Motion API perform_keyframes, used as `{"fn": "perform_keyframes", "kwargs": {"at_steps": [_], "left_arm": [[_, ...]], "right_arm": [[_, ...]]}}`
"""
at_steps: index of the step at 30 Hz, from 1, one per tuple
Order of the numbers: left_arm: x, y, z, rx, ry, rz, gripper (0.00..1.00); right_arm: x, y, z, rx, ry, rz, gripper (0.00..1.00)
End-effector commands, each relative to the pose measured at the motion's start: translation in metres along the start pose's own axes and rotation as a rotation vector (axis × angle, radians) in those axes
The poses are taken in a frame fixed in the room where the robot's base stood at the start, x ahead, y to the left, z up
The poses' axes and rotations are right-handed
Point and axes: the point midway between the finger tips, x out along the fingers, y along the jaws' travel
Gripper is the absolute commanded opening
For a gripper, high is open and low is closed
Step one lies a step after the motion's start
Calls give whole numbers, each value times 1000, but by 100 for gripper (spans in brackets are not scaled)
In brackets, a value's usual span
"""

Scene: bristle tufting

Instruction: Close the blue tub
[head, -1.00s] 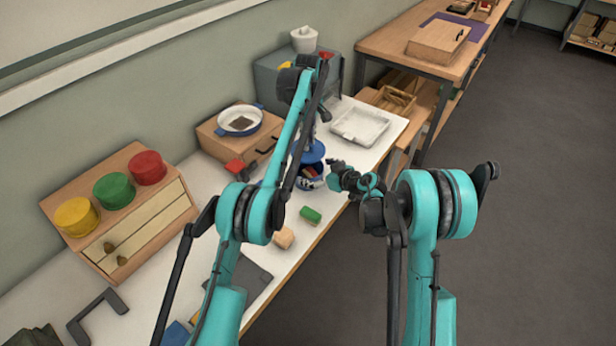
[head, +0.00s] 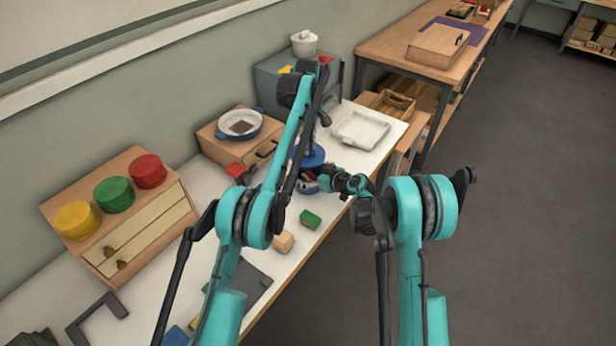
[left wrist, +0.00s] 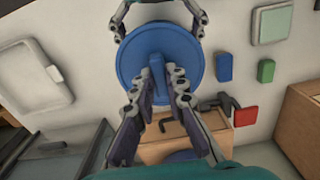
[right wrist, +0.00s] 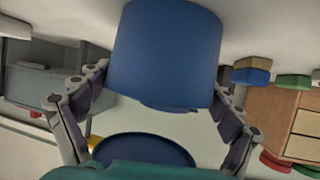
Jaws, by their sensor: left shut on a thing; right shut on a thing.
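The blue tub (right wrist: 165,55) stands on the white table and also shows in the head view (head: 306,187), partly hidden by my arms. My right gripper (right wrist: 160,82) has its fingers on either side of the tub, shut on it; the right wrist view is upside down. The round blue lid (left wrist: 155,42) has a bar handle, and my left gripper (left wrist: 160,88) is shut on that handle. In the head view the lid (head: 313,156) is above the tub. In the right wrist view the lid's underside (right wrist: 145,148) shows apart from the tub's rim.
A green block (head: 311,219) and a wooden block (head: 284,242) lie in front of the tub. A white tray (head: 361,129) lies behind, right. A wooden box with a pan (head: 240,124) and a drawer chest with coloured tubs (head: 150,215) stand along the wall.

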Motion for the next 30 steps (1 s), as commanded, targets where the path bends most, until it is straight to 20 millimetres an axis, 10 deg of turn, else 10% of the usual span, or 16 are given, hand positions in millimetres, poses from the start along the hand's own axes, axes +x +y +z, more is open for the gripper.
{"fn": "perform_keyframes", "kwargs": {"at_steps": [10, 30], "left_arm": [[45, 0, 0, 0, -1, -1, 0], [52, 0, 0, 0, -1, -1, 0]], "right_arm": [[0, 0, 0, 0, 0, 0, 40], [0, 0, 0, -1, -1, 0, 40]]}}
